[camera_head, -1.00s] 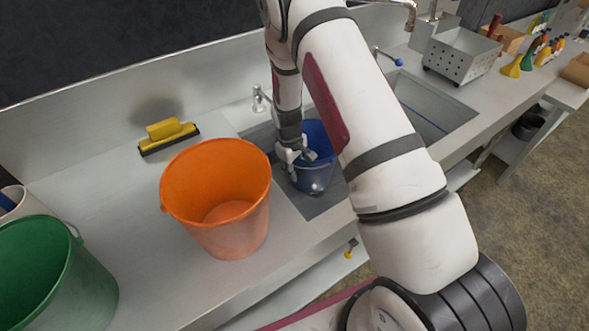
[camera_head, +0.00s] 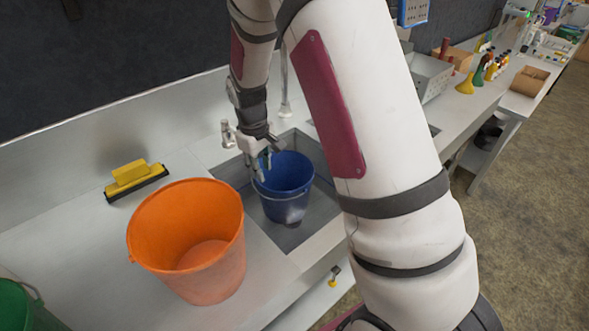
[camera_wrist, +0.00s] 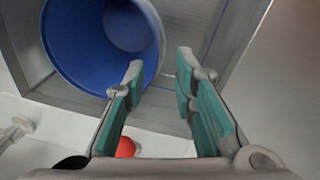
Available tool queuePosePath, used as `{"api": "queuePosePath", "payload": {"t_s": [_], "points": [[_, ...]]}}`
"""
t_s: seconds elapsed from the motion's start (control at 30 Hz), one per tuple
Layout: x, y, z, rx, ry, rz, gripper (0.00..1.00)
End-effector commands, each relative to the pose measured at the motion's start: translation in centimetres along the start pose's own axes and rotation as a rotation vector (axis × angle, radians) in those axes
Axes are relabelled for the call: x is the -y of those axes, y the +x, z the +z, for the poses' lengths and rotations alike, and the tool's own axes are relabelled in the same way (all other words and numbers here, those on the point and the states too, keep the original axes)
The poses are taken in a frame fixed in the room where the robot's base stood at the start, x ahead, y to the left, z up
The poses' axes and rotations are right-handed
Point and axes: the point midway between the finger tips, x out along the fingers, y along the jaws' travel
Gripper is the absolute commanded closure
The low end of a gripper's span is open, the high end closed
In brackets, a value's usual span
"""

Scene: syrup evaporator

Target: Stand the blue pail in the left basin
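The blue pail (camera_head: 285,178) stands upright, or nearly so, inside the left basin (camera_head: 320,212). My gripper (camera_head: 266,165) is at the pail's left rim in the head view. In the wrist view, my gripper (camera_wrist: 160,62) has its two green-padded fingers spread well apart. The pail (camera_wrist: 85,50) shows there with its mouth open toward the camera and empty. The left finger overlaps the pail's rim, and the right finger is outside it. No grip on the rim shows. The contact of the pail's base with the basin floor is hard to see.
An orange bucket (camera_head: 190,240) stands on the counter left of the basin, with a yellow squeegee (camera_head: 135,178) behind it. A green bucket (camera_head: 22,305) is at the lower left. A faucet (camera_head: 284,85) rises behind the basin. My arm hides most of the right basin.

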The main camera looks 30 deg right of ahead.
Motion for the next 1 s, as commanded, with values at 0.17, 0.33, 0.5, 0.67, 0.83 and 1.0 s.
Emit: {"api": "queuePosePath", "payload": {"t_s": [0.17,0.33,0.5,0.67,0.83,1.0], "points": [[1.1,-8.6,2.2,-0.076,0.084,-0.006,0.75],[2.8,-15.1,5.5,-0.137,0.155,-0.013,0.75],[4.8,-20.4,9.6,-0.196,0.223,-0.017,0.75],[6.9,-24.0,14.0,-0.251,0.283,-0.016,0.75],[9.2,-26.3,18.8,-0.305,0.344,-0.011,0.75],[10.9,-27.1,22.3,-0.344,0.39,-0.005,0.75]]}}
